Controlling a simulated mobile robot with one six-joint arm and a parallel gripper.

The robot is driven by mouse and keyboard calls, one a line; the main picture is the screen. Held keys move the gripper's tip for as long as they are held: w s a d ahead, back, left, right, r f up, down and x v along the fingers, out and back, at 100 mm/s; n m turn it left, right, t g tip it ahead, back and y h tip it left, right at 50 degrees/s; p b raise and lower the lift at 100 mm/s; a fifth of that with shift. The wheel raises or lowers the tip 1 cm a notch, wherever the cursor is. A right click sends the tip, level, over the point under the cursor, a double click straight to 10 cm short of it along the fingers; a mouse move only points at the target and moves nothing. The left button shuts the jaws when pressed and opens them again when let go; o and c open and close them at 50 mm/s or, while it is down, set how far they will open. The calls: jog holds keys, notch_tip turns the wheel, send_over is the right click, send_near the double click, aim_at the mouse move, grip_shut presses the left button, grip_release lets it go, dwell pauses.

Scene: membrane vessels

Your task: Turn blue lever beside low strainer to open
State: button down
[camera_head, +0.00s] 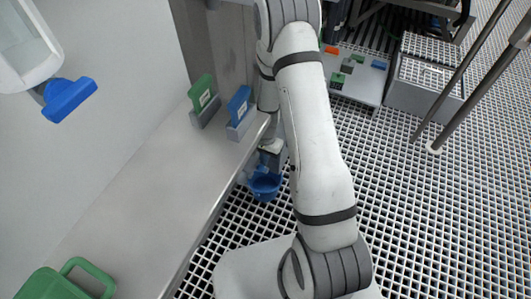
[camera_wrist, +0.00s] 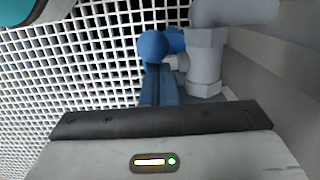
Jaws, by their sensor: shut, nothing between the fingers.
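A blue part (camera_head: 265,186), rounded like a cup, shows low beside the bench edge in the head view. In the wrist view, a blue rounded piece (camera_wrist: 153,46) sits just past my fingertips, beside a grey pipe fitting (camera_wrist: 206,62). I cannot tell which blue part is the lever or which fitting is the strainer. My gripper (camera_wrist: 158,70) is shut and empty, with its narrow fingers pointing at the blue piece. Whether they touch it is unclear. In the head view my arm hides most of the gripper and the fitting.
A grey bench (camera_head: 150,190) runs along the left, with a green tag (camera_head: 201,93) and a blue tag (camera_head: 239,105) on holders near its edge. Another blue handle (camera_head: 68,98) hangs at upper left. A white tray (camera_head: 356,78) lies behind right. The grating floor (camera_head: 440,220) is open at right.

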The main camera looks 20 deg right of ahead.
jog(key=shift+s+a+f, duration=0.2)
jog(key=shift+s+a, duration=0.15)
jog(key=shift+s, duration=0.15)
jog(key=shift+s+a+f, duration=0.15)
jog(key=shift+s+a, duration=0.2)
jog(key=shift+s, duration=0.1)
jog(key=shift+s+a+f+b, duration=0.65)
jog(key=shift+s+a+f, duration=0.25)
jog(key=shift+s, duration=0.15)
